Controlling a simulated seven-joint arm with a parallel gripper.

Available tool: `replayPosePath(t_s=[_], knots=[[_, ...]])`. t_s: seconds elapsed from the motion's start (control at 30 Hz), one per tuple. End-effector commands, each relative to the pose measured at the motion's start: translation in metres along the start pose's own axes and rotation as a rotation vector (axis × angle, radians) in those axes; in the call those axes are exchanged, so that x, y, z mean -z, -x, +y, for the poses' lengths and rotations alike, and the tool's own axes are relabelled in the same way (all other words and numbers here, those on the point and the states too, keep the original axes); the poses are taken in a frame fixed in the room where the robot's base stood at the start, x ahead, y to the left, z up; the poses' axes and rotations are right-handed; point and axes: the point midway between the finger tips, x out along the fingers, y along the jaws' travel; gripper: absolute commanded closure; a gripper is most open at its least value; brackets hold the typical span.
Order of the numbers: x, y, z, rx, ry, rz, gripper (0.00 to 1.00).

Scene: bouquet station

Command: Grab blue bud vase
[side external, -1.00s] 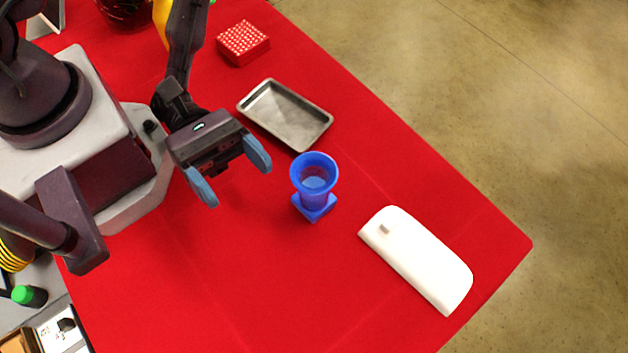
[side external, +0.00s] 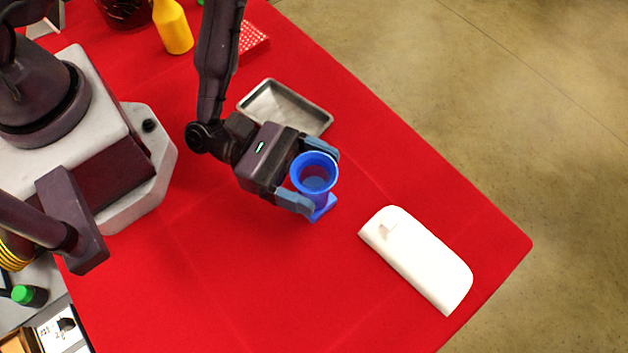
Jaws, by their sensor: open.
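The blue bud vase (side external: 316,172) stands upright on the red table, with a wide round rim and a square foot. My gripper (side external: 318,180) is open, with its two blue-grey fingers on either side of the vase. One finger is at the vase's upper right side and partly hidden behind the rim; the other is at its lower left. I cannot tell whether either finger touches the vase.
A grey metal tray (side external: 322,122) lies just behind the gripper. A white flat object (side external: 418,258) lies to the right. A red block with white dots (side external: 253,42) and a yellow bottle (side external: 173,27) are at the back. The front of the red table (side external: 230,290) is clear.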

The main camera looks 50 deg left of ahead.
Motion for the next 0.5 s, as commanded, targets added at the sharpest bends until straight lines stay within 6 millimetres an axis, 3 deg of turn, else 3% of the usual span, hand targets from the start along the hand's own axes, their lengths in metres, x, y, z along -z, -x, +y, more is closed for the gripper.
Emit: replayPosePath(t_s=[0.23,0.5], knots=[[0.0000,-0.0021,0.0002,0.000,0.001,0.000,0.24],[0.0000,-0.0018,0.0002,0.000,0.001,0.000,0.86]])
